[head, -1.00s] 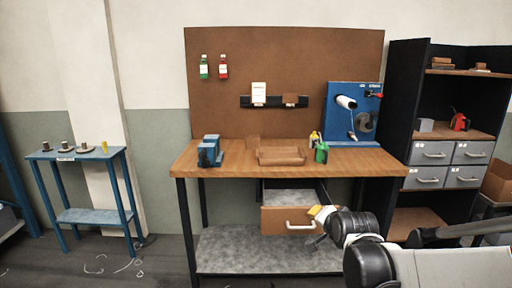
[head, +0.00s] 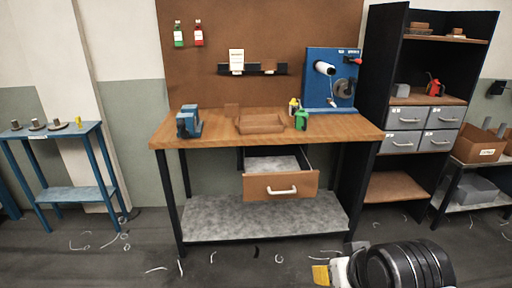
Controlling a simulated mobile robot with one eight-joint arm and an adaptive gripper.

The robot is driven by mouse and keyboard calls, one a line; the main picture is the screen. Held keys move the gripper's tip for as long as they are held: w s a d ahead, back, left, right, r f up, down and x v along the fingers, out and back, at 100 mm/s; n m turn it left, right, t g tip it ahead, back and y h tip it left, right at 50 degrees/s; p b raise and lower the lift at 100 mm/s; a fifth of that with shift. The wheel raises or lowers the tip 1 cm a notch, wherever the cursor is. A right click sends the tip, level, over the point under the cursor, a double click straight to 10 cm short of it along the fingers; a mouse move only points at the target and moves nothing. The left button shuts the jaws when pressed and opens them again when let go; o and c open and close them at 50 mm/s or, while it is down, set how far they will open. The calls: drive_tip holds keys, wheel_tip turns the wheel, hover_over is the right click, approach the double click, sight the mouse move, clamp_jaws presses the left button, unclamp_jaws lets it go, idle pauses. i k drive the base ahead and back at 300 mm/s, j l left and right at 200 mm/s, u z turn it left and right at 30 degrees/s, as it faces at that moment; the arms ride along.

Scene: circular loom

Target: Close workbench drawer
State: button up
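The workbench (head: 350,130) has a wooden top and dark legs. Its drawer (head: 262,187) hangs under the top, pulled well out, with a brown front, a pale handle (head: 283,190) and a grey interior that looks empty. My gripper (head: 322,274) is at the bottom of the head view, low in front of the bench and to the right of the drawer. It is clear of the handle in the picture. Only a yellow tip and a pale part of it show beside my black arm links, so its opening cannot be made out.
A blue vise (head: 188,122), a brown tray (head: 261,124) and a green can (head: 301,121) stand on the bench top. A dark shelf unit (head: 381,100) stands close on the right. A blue side table (head: 62,193) is at left. Pale curved scraps lie on the floor.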

sight(275, 168)
drive_tip(key=i, duration=1.8)
